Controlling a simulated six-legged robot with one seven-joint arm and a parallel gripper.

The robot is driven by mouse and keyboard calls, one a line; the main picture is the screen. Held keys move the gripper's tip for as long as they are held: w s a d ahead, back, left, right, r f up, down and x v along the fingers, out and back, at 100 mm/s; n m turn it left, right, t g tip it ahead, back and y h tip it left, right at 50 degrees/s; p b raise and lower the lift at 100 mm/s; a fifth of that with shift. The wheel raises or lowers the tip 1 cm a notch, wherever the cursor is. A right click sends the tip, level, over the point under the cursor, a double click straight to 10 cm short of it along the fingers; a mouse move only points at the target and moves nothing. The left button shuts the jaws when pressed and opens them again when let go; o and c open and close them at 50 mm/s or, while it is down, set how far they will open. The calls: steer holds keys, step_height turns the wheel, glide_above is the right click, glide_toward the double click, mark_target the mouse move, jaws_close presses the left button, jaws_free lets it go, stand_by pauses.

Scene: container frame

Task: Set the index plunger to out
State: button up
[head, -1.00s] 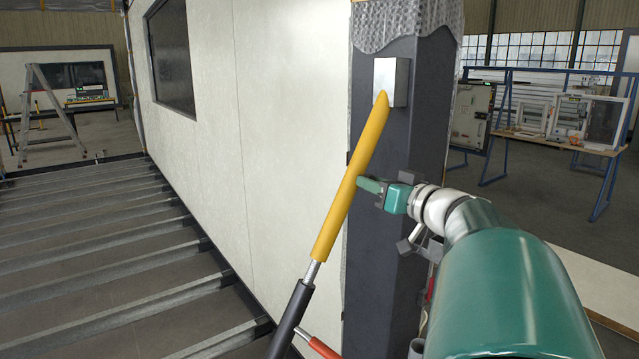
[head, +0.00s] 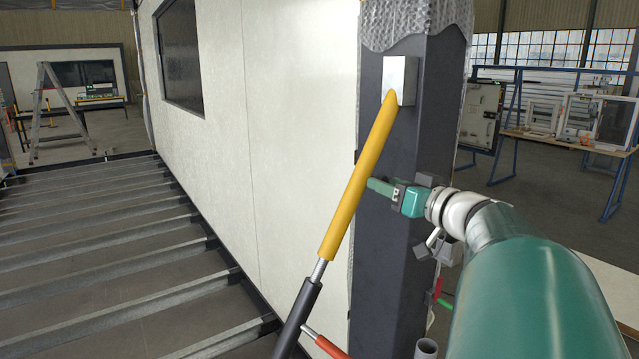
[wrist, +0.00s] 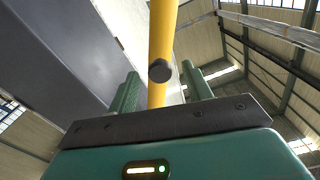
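A short round black knob, which looks like the index plunger (wrist: 160,71), stands out from the yellow tube (wrist: 162,30) in the wrist view. In the head view the yellow tube (head: 360,180) slants up to a metal block on the dark post; I cannot make out the knob clearly there. My gripper (head: 372,185) is at the tube's right side, about mid-length. In the wrist view its two green fingers (wrist: 160,78) are apart, with the knob showing in the gap between them. No contact shows; how deep the knob sits between the fingertips I cannot tell.
The dark post (head: 395,240) stands right behind the tube, with a white wall panel (head: 290,120) to its left. A red lever (head: 437,289) is low on the post. Steel floor beams (head: 100,240) lie at left. A bench with frames (head: 560,140) stands far right.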

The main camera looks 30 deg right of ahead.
steer(key=s, duration=1.3)
steer(key=shift+s+d, duration=0.2)
steer(key=shift+s, duration=0.05)
